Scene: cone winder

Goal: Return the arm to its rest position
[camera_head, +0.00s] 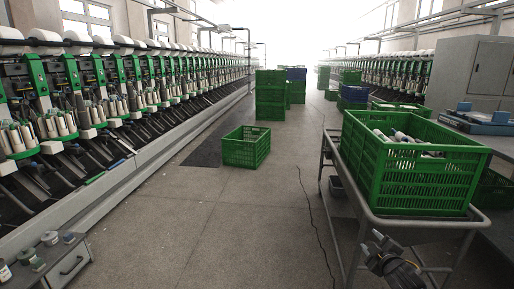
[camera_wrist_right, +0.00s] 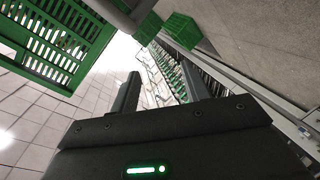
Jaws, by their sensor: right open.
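My right gripper (camera_head: 384,246) shows at the lower right of the head view, in front of the metal cart's near end and below the green crate. In the right wrist view its two fingers (camera_wrist_right: 160,92) stand wide apart with nothing between them. My left gripper is not in the head view.
A metal cart (camera_head: 345,184) carries a green crate (camera_head: 405,184) with pale cones inside; the crate also shows in the right wrist view (camera_wrist_right: 40,52). An empty-looking green crate (camera_head: 246,150) sits on the floor. Winding machines (camera_head: 95,100) line the left.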

